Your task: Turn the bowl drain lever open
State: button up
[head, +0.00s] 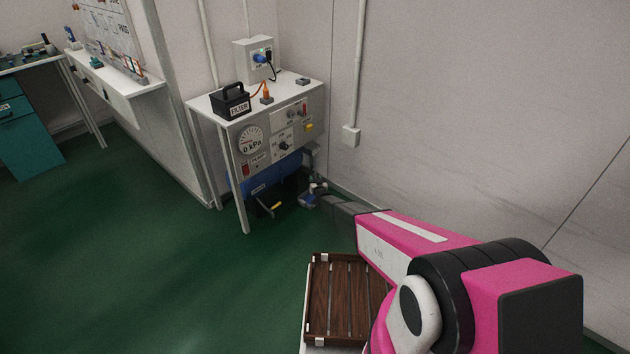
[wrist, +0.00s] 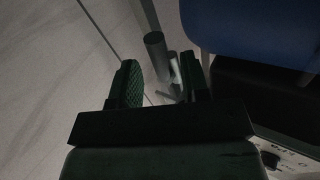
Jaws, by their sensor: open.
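A yellow-ended lever (head: 273,208) sticks out low under the bench, in front of a dark shape below the blue housing (head: 262,180). I cannot tell for sure that it is the bowl drain lever. My arm reaches low toward the bench's right end in the head view, where its end is small and hard to make out. In the wrist view my gripper (wrist: 160,66) is open, with its two dark green fingers apart. A grey cylinder (wrist: 155,48) and a pale small part (wrist: 175,72) show between and beyond the fingers. No yellow shows there.
The bench (head: 200,105) carries a black filter case (head: 230,101), a wall box (head: 255,60) and a panel with a gauge (head: 250,140) reading 0 kPa. A slatted wooden crate (head: 325,300) is near me. The wall is close at right; green floor is clear at left.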

jog(key=shift+w+a, duration=0.1)
jog(key=shift+w, duration=0.25)
grip_shut()
jog(key=shift+w+f+n+t, duration=0.15)
jog(key=shift+n+t, duration=0.25)
jog(key=shift+n, duration=0.4)
grip_release()
